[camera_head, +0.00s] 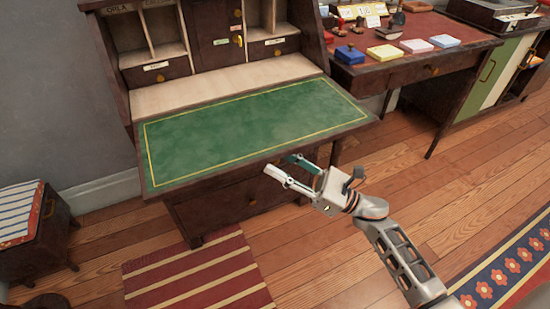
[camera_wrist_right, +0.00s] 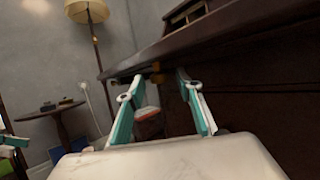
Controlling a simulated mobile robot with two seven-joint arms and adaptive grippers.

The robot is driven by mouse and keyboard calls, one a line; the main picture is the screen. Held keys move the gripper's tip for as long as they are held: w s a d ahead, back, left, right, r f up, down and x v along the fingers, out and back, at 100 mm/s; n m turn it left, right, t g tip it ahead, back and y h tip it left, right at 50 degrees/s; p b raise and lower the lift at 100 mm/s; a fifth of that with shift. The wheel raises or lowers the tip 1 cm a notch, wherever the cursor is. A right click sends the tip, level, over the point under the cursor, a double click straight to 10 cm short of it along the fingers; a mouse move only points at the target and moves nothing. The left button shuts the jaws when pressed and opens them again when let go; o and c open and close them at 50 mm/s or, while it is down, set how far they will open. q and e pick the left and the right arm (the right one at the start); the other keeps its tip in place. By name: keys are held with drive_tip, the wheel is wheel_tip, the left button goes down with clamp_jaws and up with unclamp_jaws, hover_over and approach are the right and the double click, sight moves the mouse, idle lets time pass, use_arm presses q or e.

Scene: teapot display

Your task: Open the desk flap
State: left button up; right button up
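The desk flap (camera_head: 245,125) is folded down and lies about level, its green, gold-lined writing surface facing up. The desk's inner compartments (camera_head: 210,30) are exposed behind it. My right gripper (camera_head: 277,167) is at the front edge of the flap, near its right half. Its two fingers are apart, with nothing seen between them. In the right wrist view the open fingers (camera_wrist_right: 155,85) are just under the dark edge of the flap (camera_wrist_right: 190,47); I cannot tell whether they touch it.
A second desk (camera_head: 420,35) with coloured pads and stamps stands at the right. A low stool (camera_head: 35,235) with a striped top is at the lower left. A striped rug (camera_head: 195,275) lies in front, with open wooden floor (camera_head: 400,170) to the right.

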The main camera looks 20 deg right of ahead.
sight(274, 147)
drive_tip(key=shift+x, duration=0.85)
drive_tip(key=shift+w+r, duration=0.1)
use_arm(q)
drive_tip(key=shift+s+a+f, duration=0.15)
drive_tip(key=shift+s, duration=0.1)
use_arm(e)
drive_tip(key=shift+a, duration=0.1)
